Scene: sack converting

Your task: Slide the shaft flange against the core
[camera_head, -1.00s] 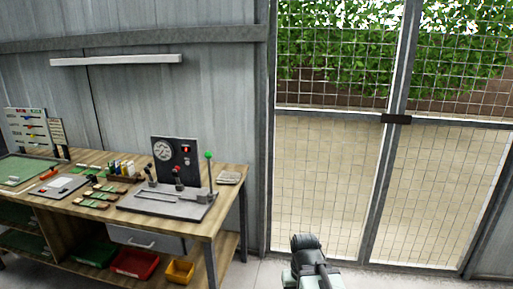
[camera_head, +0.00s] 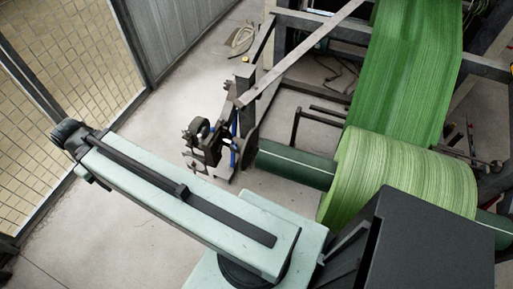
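A roll of green woven fabric (camera_head: 405,190) sits on a dark green shaft (camera_head: 295,163) in the head view. The shaft sticks out to the left of the roll, with a pale line along it. A short length also shows at the roll's right, beyond a black box-shaped part in front. The core inside the roll is hidden, and I cannot make out a separate shaft flange. My pale green arm reaches to the upper left, away from the roll. My gripper does not show.
A dark bracket assembly (camera_head: 207,148) with blue parts stands near the shaft's left end. A green fabric web (camera_head: 408,75) rises from the roll through the machine frame (camera_head: 300,52). Bare floor (camera_head: 160,205) lies left of it, beside a mesh gate (camera_head: 70,60).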

